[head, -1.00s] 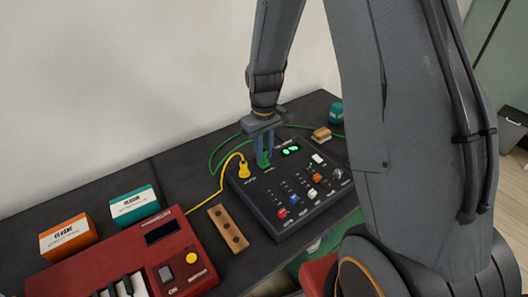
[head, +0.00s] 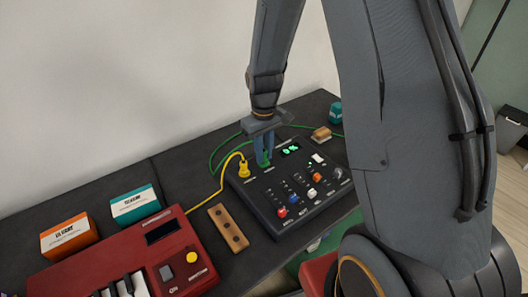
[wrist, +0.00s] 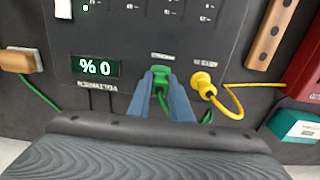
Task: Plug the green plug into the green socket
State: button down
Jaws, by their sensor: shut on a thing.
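My gripper (head: 264,152) is shut on the green plug (head: 265,161) at the back edge of the dark mixer panel (head: 262,192). In the wrist view, my fingers (wrist: 160,84) hold the green plug (wrist: 160,76) from both sides, with its front at the panel. The green socket is hidden by the plug, so I cannot tell how deep the plug sits. A green cable (head: 214,152) loops behind the mixer. A yellow plug (head: 243,169) sits beside it on the panel, also seen in the wrist view (wrist: 203,80).
The panel has a lit green display (wrist: 97,67), sliders and coloured knobs. A wooden block (head: 228,228) with holes lies to the left, near a red keyboard (head: 168,268) and two boxes. A small wooden piece (head: 321,134) and teal jar (head: 335,112) stand behind right.

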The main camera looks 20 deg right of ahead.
jog(key=shift+f, duration=0.4)
jog(key=c, duration=1.5)
grip_release()
jog(key=shift+c, duration=0.2)
jog(key=shift+r+b, duration=0.8)
jog(key=shift+r, duration=3.1)
jog(key=s+r+m, duration=0.2)
jog(key=s+m, duration=0.1)
jog(key=s, duration=1.4)
jog(key=shift+r+m+t, duration=0.2)
jog(key=shift+m+t, duration=0.1)
